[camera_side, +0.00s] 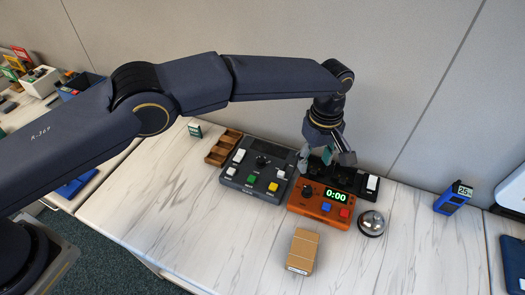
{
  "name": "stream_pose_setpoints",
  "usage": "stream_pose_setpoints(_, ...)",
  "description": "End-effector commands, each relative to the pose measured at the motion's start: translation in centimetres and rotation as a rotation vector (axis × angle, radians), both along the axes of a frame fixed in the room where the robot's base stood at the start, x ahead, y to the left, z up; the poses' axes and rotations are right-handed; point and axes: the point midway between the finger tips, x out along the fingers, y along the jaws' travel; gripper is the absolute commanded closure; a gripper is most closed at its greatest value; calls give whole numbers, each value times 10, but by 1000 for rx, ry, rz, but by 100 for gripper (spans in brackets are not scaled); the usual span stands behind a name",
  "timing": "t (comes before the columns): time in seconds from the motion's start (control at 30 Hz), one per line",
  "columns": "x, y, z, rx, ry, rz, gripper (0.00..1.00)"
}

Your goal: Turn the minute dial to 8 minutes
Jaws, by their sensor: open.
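An orange timer box (318,212) sits on the table and its green display (336,196) reads 0:00. I cannot read any marks around the dial. My gripper (325,161) points down, open, above and behind the timer box, over a black panel (355,186). It appears apart from the dial. A teal patch shows between its fingers; I cannot tell what it is. The gripper hides part of the black panel.
A dark grey control box (233,184) with a knob and coloured buttons stands left of the timer. A silver bell (372,223) is close on its right, and a cardboard box (303,251) lies in front. A wooden tray (213,157) stands farther left. The front right table is clear.

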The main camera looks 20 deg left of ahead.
Motion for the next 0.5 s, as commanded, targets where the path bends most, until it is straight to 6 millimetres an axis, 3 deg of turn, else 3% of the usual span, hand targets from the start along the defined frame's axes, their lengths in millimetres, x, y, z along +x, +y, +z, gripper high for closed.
stream_pose_setpoints(0.3,0,1,-77,1,3,0,46)
stream_pose_setpoints(0.5,0,0,-107,-1,1,0,46)
